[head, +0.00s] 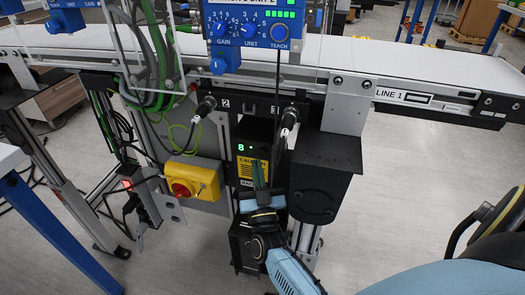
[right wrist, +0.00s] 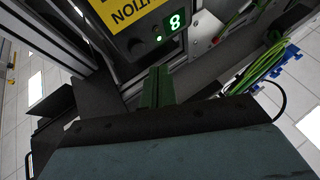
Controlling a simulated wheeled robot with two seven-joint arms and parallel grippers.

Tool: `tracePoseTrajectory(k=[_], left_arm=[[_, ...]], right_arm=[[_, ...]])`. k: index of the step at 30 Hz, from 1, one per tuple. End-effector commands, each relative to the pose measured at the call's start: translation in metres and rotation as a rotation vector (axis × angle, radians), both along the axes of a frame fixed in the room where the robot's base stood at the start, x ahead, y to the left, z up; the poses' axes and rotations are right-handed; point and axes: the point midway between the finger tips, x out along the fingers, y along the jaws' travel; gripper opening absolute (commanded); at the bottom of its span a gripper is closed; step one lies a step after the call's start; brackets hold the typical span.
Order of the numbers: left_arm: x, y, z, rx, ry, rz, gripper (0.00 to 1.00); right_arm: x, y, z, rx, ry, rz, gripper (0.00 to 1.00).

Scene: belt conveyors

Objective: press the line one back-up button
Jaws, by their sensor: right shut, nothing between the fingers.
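A black control box (head: 243,134) with a green lit digit and a yellow caution label hangs under the conveyor marked LINE 1. In the wrist view the fingertips (right wrist: 159,72) are just below the box; contact cannot be told. My left gripper is out of view.
A yellow box with a red rotary switch (head: 180,187) is left of the control box. Blue control units (head: 255,30) stand above the belt (head: 420,62). Cables hang at the left. A black bracket (head: 318,153) is close on the right; open floor lies beyond.

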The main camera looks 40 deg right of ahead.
Motion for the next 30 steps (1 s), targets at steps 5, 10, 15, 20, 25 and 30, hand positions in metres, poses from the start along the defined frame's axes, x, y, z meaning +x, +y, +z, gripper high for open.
tracePoseTrajectory(k=[5, 10, 15, 20, 25, 30], left_arm=[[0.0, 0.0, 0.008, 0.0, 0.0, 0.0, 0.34], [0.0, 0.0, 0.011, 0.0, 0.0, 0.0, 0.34], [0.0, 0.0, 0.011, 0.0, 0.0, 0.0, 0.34], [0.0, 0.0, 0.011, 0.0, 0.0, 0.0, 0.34], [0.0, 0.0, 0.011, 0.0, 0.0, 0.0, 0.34], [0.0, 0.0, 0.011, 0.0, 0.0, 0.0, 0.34]], right_arm=[[-0.012, 0.014, 0.001, 0.002, 0.001, 0.001, 0.0], [-0.019, 0.022, 0.001, 0.0, 0.0, 0.0, 0.0], [-0.019, 0.022, 0.0, 0.0, 0.0, 0.0, 0.0], [-0.019, 0.022, 0.0, 0.0, 0.0, 0.0, 0.0], [-0.019, 0.022, 0.0, 0.001, 0.0, 0.0, 0.0], [-0.019, 0.022, 0.0, 0.001, 0.0, 0.0, 0.0]])
